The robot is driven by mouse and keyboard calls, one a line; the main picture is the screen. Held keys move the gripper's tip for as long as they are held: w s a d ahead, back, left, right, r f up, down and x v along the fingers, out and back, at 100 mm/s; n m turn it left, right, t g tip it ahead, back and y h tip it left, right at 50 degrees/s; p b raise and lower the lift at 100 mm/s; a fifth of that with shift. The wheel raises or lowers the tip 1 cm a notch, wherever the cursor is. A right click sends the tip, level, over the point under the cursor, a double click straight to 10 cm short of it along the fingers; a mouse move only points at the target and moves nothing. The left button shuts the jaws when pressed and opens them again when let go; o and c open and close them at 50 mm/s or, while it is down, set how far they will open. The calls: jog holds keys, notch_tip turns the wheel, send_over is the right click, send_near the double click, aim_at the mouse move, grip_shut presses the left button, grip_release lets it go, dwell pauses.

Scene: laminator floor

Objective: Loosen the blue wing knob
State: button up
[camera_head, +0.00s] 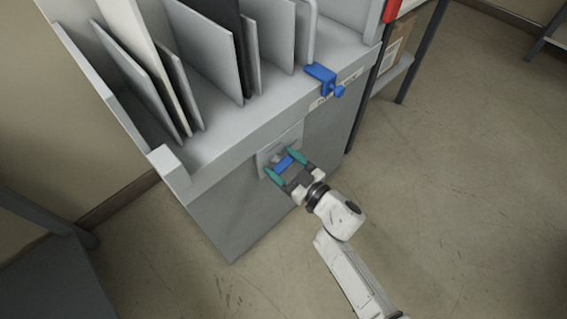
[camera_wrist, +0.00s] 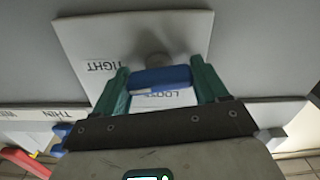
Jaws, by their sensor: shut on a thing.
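The blue wing knob (camera_head: 284,162) sits on a pale plate (camera_head: 264,160) on the front face of the grey cabinet. In the wrist view the knob's blue bar (camera_wrist: 160,76) lies nearly level across the picture, with a grey round stub behind it. The plate (camera_wrist: 185,32) carries the word TIGHT at left and a partly hidden LOOSE just below the bar. My gripper (camera_head: 286,165) has its green fingers at the two ends of the bar and is shut on it; it also shows in the wrist view (camera_wrist: 163,88).
Upright boards and panels (camera_head: 205,50) stand in the rack above the knob. A blue clamp (camera_head: 325,79) sits on the rack's front edge, right of the knob. A shelf with a cardboard box (camera_head: 394,50) stands at the upper right. The floor (camera_head: 460,190) at right is clear.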

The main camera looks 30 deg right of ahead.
jog(key=n, duration=0.4)
jog(key=shift+f, duration=0.1)
jog(key=n+b, duration=0.1)
jog(key=n, duration=0.3)
jog(key=shift+a, duration=0.1)
jog(key=n+b, duration=0.1)
jog(key=n, duration=0.3)
jog(key=shift+s+f, duration=0.1)
jog(key=shift+f, duration=0.05)
jog(key=shift+a+n+b, duration=0.1)
jog(key=shift+n+b, duration=0.7)
jog(key=shift+n, duration=1.4)
jog(key=o, duration=1)
jog(key=p+v, duration=0.1)
jog(key=v, duration=0.9)
jog(key=shift+s+p, duration=0.3)
jog(key=shift+s, duration=0.1)
